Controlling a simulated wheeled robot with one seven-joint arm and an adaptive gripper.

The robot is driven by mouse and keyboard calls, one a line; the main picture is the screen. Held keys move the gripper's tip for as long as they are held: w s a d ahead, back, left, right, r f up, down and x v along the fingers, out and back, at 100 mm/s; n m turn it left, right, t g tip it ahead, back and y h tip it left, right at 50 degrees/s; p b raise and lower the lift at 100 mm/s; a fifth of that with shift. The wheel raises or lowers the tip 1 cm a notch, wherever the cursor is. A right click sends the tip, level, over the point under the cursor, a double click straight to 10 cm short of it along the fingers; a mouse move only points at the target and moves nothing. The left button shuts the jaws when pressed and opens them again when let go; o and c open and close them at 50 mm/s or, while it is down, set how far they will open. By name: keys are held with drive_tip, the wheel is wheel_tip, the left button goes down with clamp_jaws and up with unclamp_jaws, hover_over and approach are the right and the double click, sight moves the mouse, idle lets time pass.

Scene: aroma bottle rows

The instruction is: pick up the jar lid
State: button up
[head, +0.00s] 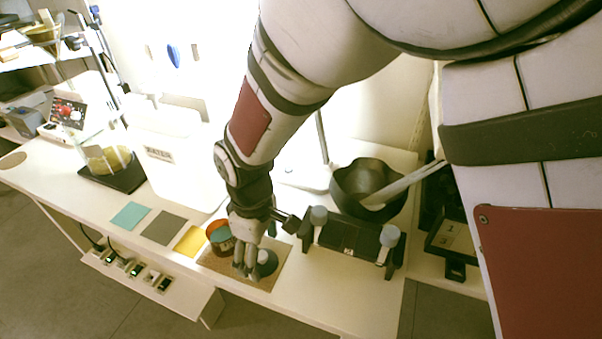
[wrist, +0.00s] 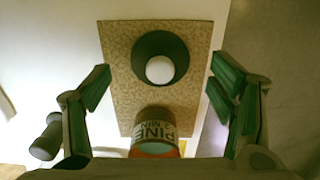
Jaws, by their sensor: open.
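The jar lid, a dark green round piece with a pale knob, lies on a tan speckled mat (wrist: 195,50). The lid (wrist: 160,45) is near the upper middle of the wrist view; it also shows in the head view (head: 268,264), partly behind my fingers. A jar labelled PINE (wrist: 153,128) stands beside it at the mat's lower edge in the wrist view. The jar (head: 219,236) has an orange-brown body in the head view. My gripper (wrist: 160,84) is open and empty, above the mat, its fingers wide apart to either side.
Teal (head: 131,215), grey (head: 163,228) and yellow (head: 190,241) squares lie left of the mat. A black stand (head: 347,236) with pale-topped posts and a dark bowl (head: 345,183) stand to the right. The table's front edge is close to the mat.

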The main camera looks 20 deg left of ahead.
wheel_tip(320, 180, down, 2)
drive_tip(key=shift+f, duration=0.1)
drive_tip(key=c, duration=1.1)
drive_tip(key=shift+r, duration=0.25)
